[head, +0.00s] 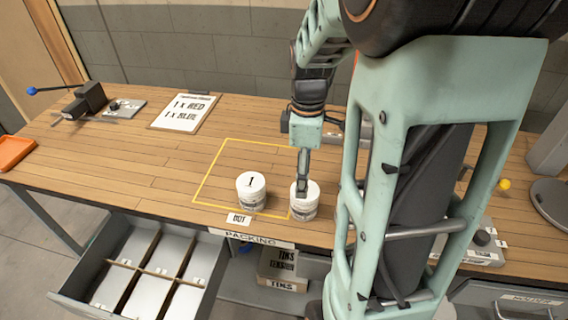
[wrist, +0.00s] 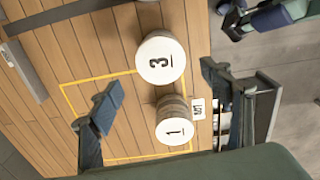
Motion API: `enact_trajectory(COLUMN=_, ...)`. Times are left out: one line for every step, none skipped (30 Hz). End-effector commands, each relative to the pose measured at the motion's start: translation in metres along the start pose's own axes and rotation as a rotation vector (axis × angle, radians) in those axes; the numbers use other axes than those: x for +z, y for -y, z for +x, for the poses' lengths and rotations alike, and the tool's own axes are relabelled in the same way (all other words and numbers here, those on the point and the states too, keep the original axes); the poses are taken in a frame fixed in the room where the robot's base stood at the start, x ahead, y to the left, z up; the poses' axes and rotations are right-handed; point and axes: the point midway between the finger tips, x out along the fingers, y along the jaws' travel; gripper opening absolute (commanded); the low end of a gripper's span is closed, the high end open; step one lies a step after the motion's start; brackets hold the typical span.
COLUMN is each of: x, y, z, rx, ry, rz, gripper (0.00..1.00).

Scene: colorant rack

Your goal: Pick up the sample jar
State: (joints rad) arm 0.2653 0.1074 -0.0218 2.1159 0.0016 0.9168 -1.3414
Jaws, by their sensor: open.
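Two round white-lidded jars stand upright near the table's front edge. The jar marked 1 (head: 251,187) is inside the yellow outline, and it shows in the wrist view (wrist: 174,130). The jar marked 3 (wrist: 160,58) stands to its right in the head view (head: 305,207), by the outline's right side. No label I can read names either as the sample jar. My gripper (head: 303,190) is over the jar marked 3, partly covering its lid in the head view. In the wrist view my gripper (wrist: 161,82) is open, its fingers wide apart on either side, with no visible contact.
A divided drawer (head: 163,272) stands open below the front edge at left. A clipboard (head: 184,112) reading 1 x RED, 1 x BLUE lies at the back. An orange tray (head: 14,152) is at far left. The table left of the outline is mostly clear.

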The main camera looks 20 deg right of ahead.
Motion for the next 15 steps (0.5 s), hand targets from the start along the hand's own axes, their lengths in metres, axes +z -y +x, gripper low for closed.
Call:
enact_trajectory(x=-0.001, y=0.002, z=0.007, rx=-0.007, ry=-0.001, rz=-0.005, gripper=0.72)
enact_trajectory(x=-0.001, y=0.003, z=0.011, rx=-0.009, ry=-0.001, rz=-0.006, gripper=0.72)
enact_trajectory(x=-0.001, y=0.003, z=0.018, rx=-0.010, ry=-0.001, rz=-0.007, gripper=0.72)
enact_trajectory(x=-0.001, y=0.002, z=0.023, rx=-0.009, ry=-0.001, rz=-0.006, gripper=0.72)
enact_trajectory(x=0.000, y=0.003, z=0.028, rx=-0.009, ry=-0.001, rz=-0.006, gripper=0.72)
enact_trajectory(x=0.000, y=0.003, z=0.035, rx=-0.009, ry=0.000, rz=-0.006, gripper=0.72)
enact_trajectory(x=0.000, y=0.003, z=0.039, rx=-0.009, ry=0.000, rz=-0.006, gripper=0.72)
enact_trajectory(x=0.000, y=0.002, z=0.043, rx=-0.007, ry=-0.001, rz=-0.006, gripper=0.72)
enact_trajectory(x=0.000, y=0.002, z=0.048, rx=-0.007, ry=-0.001, rz=-0.005, gripper=0.72)
enact_trajectory(x=0.000, y=0.002, z=0.050, rx=-0.006, ry=-0.001, rz=-0.005, gripper=0.72)
enact_trajectory(x=0.000, y=0.002, z=0.052, rx=-0.005, ry=-0.001, rz=-0.005, gripper=0.72)
enact_trajectory(x=0.000, y=0.002, z=0.054, rx=-0.004, ry=-0.001, rz=-0.005, gripper=0.72)
enact_trajectory(x=0.000, y=0.002, z=0.056, rx=-0.004, ry=-0.001, rz=-0.005, gripper=0.72)
enact_trajectory(x=0.001, y=0.002, z=0.058, rx=-0.005, ry=-0.001, rz=-0.005, gripper=0.72)
enact_trajectory(x=0.001, y=0.002, z=0.062, rx=-0.005, ry=0.000, rz=-0.004, gripper=0.72)
